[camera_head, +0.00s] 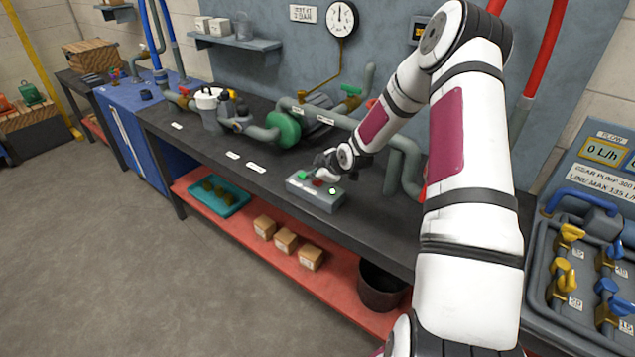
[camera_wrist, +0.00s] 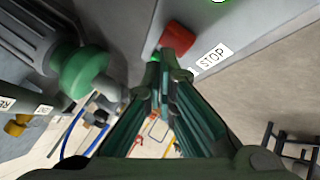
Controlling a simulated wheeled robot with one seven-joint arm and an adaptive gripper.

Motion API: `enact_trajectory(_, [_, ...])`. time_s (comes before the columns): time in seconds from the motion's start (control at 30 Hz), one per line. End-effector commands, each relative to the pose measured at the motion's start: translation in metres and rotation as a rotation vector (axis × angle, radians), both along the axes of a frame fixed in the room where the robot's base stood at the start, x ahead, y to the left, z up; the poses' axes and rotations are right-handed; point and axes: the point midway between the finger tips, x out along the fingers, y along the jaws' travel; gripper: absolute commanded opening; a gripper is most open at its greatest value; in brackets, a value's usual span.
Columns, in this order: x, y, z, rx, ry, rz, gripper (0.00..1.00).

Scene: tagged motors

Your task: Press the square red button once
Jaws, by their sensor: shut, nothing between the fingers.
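The square red button (camera_wrist: 180,37) stands on a grey control box, beside a white STOP label (camera_wrist: 213,57) in the wrist view. In the head view the grey control box (camera_head: 322,202) sits on the dark bench, and my gripper hides most of the red button (camera_head: 317,183). My gripper (camera_wrist: 174,66) is shut and empty, its green-tinted fingers pointing at the button. The fingertips overlap the button's lower edge in the wrist view; I cannot tell if they touch it. My gripper (camera_head: 322,174) is just over the box in the head view.
A green button (camera_head: 303,174) is on the same box, left of the red one. Behind the box are pipes (camera_head: 398,160) and a pump with a green flange (camera_head: 285,129). The bench front is mostly clear.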

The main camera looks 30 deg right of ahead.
Motion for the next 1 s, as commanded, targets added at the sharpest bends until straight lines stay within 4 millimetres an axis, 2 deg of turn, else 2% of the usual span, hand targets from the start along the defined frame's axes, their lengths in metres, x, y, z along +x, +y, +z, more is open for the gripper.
enact_trajectory(1.0, [-0.0002,-0.0001,-0.0084,0.0,0.001,0.0,0.0])
